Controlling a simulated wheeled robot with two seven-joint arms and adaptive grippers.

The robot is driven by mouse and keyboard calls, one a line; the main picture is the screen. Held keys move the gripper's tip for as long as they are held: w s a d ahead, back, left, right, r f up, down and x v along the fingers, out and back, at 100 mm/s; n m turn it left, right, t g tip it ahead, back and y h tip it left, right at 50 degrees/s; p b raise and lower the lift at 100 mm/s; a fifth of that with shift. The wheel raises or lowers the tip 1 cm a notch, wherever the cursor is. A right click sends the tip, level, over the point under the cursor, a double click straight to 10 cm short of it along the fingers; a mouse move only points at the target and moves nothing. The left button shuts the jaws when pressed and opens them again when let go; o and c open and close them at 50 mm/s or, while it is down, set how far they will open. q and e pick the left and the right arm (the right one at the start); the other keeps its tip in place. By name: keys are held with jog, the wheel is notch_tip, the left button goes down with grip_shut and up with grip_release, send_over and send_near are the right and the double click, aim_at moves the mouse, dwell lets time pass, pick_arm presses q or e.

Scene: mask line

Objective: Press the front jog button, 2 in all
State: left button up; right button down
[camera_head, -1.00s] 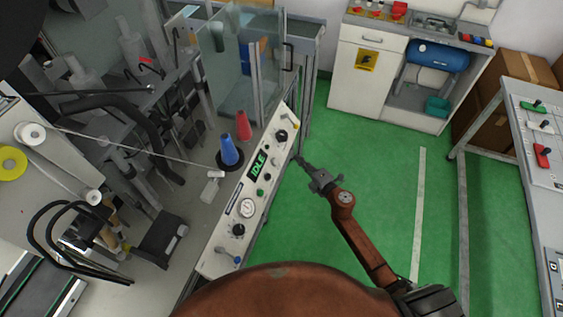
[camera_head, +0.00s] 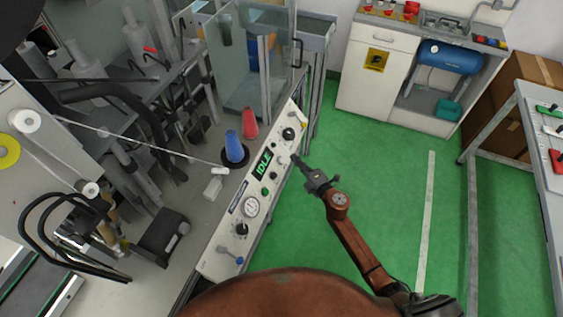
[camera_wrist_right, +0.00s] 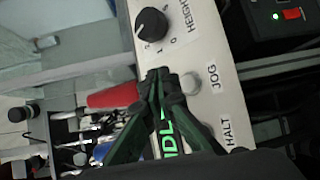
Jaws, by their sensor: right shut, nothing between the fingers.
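The control panel (camera_head: 225,240) is a long pale strip with knobs, buttons and a lit green IDLE display (camera_head: 264,165). In the right wrist view a pale round jog button (camera_wrist_right: 190,83) sits beside the JOG label. My right gripper (camera_head: 296,158) is shut and empty, its tips at the panel's right edge near the display in the head view. In the wrist view the shut fingertips (camera_wrist_right: 158,76) appear just left of the jog button; whether they touch the panel I cannot tell. My left gripper is not in view.
A black knob (camera_wrist_right: 151,22) and a HALT button (camera_wrist_right: 205,130) flank the jog button. Blue (camera_head: 234,147) and red (camera_head: 250,123) cones stand behind the panel, near a glass guard (camera_head: 240,60). Green floor (camera_head: 385,180) is open to the right.

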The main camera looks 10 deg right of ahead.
aim_at(281, 160)
jog(key=shift+w+a+f+b, duration=0.35)
jog(key=shift+w+a+f, duration=0.05)
jog(key=shift+a+f, duration=0.15)
jog(key=shift+w+a+f+b, duration=0.35)
jog(key=shift+a+f, duration=0.2)
jog(key=shift+f, duration=0.1)
dwell(0.7)
jog(key=shift+w+a+f, duration=0.15)
jog(key=shift+w+a, duration=0.05)
jog(key=shift+a, duration=0.05)
jog(key=shift+w+a+f+b, duration=0.15)
jog(key=shift+a+f+b, duration=0.15)
jog(key=shift+b, duration=0.2)
dwell(0.9)
jog(key=shift+r, duration=0.1)
jog(key=shift+s+d+r+p, duration=0.35)
jog(key=shift+d+r+p, duration=0.1)
jog(key=shift+d+p, duration=0.1)
